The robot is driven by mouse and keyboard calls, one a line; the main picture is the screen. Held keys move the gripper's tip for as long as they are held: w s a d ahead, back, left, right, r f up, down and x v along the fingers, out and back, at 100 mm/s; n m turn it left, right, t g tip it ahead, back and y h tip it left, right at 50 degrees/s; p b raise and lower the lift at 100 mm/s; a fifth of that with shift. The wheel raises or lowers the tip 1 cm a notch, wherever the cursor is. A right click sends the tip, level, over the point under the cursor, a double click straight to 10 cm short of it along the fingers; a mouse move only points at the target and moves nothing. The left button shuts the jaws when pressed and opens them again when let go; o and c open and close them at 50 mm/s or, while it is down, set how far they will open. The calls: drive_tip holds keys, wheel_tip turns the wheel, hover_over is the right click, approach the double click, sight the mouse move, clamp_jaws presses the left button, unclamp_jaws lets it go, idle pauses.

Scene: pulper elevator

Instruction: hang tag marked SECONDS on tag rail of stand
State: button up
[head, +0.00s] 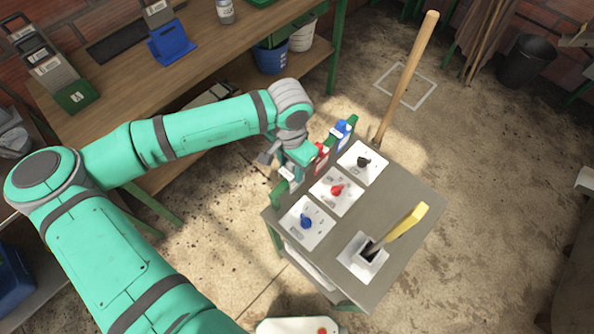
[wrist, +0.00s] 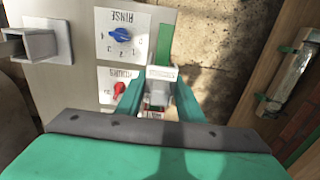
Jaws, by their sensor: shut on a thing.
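My gripper (head: 290,165) is at the left side of the grey stand (head: 405,190), by the tag rail with green end posts (head: 278,194). It is shut on a pale grey-white tag (wrist: 161,73), which shows between the teal fingers in the wrist view. The tag's lettering is too small to read, so I cannot tell if it says SECONDS. In the head view the held tag shows as a small white patch (head: 288,173) close to the rail. I cannot tell if it touches the rail. A red tag (head: 321,155) and a blue tag (head: 342,130) are further along the rail.
The stand top has blue (head: 306,223), red (head: 336,190) and black (head: 363,161) dials, and a yellow-handled tool (head: 405,228) in a square socket. A wooden pole (head: 408,75) rises behind. The bench (head: 215,55) holds a blue holder (head: 172,42) and a green-fronted rack (head: 75,96).

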drive_tip(key=shift+f, duration=1.95)
drive_tip(key=o, duration=1.1)
drive_tip(key=shift+o, duration=0.2)
wheel_tip(320, 180, up, 11)
drive_tip(key=shift+f, duration=0.1)
